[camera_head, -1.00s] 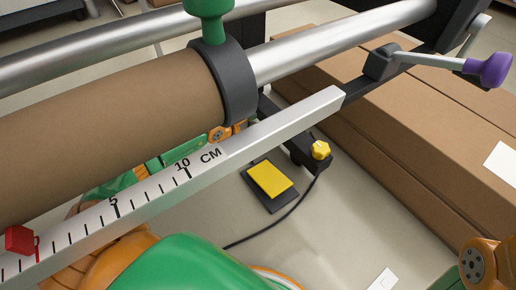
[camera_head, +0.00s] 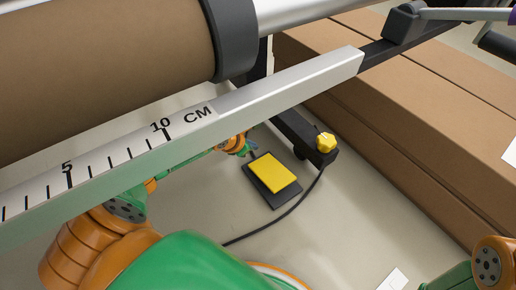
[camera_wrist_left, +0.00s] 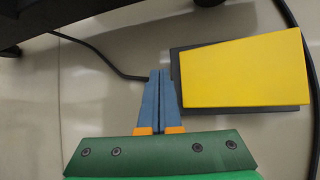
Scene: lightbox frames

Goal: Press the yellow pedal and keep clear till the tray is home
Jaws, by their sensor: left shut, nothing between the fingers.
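The yellow pedal (camera_head: 278,173) lies on its dark base (camera_head: 262,185) on the floor, below the ruler bar. It also shows large at the upper right of the left wrist view (camera_wrist_left: 245,70). My left gripper (camera_head: 250,151) is low, just past the pedal's upper left corner in the head view, partly behind the bar. In the left wrist view its blue fingers (camera_wrist_left: 160,74) are shut and empty, left of the pedal; whether they touch its base, I cannot tell. My right gripper is out of view. No tray can be made out.
A ruler bar (camera_head: 290,85) and a brown paper roll (camera_head: 100,70) cross above my left arm. A black cable (camera_head: 292,209) runs from the pedal area. A yellow knob (camera_head: 326,142) sits on a dark foot. Long brown cartons (camera_head: 400,130) lie to the right.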

